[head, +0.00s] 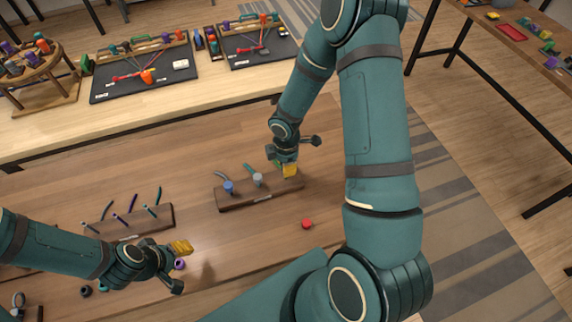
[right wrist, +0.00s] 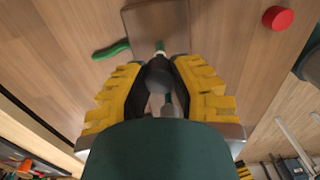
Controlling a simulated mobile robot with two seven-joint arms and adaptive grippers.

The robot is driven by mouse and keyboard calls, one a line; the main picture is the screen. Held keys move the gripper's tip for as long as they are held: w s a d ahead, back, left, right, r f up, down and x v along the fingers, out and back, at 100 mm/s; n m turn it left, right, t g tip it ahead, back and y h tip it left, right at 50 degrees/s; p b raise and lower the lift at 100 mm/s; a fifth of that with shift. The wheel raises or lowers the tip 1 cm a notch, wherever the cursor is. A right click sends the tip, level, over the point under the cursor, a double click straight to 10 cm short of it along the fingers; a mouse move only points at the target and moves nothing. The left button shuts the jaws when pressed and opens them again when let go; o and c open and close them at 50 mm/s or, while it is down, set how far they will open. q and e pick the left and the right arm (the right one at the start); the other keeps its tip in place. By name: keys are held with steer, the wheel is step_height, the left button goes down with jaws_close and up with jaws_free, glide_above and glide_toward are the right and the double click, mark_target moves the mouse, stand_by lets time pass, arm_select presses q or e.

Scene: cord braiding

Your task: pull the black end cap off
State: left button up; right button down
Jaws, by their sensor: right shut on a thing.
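My right gripper (head: 290,170) is at the right end of the brown wooden block (head: 230,204). In the right wrist view its yellow fingers (right wrist: 160,85) are shut on a dark, rounded thing, which looks like the black end cap (right wrist: 158,80). A short green cord end (right wrist: 160,47) shows just beyond the cap; I cannot tell whether the two touch. The fingers hide the cap in the head view. My left gripper (head: 181,247) is low at the left, over the table by a purple ring (head: 180,264). Its finger gap is not clear.
The block also carries a blue cap (head: 229,187) and a grey cap (head: 257,179). A red cap (head: 307,223) lies on the table to the right. Another block (head: 165,215) with several cords stands at the left. Black trays (head: 110,94) are on the back table.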

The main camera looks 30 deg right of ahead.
steer(key=shift+r+p, duration=1.2)
steer(key=shift+r, duration=0.55)
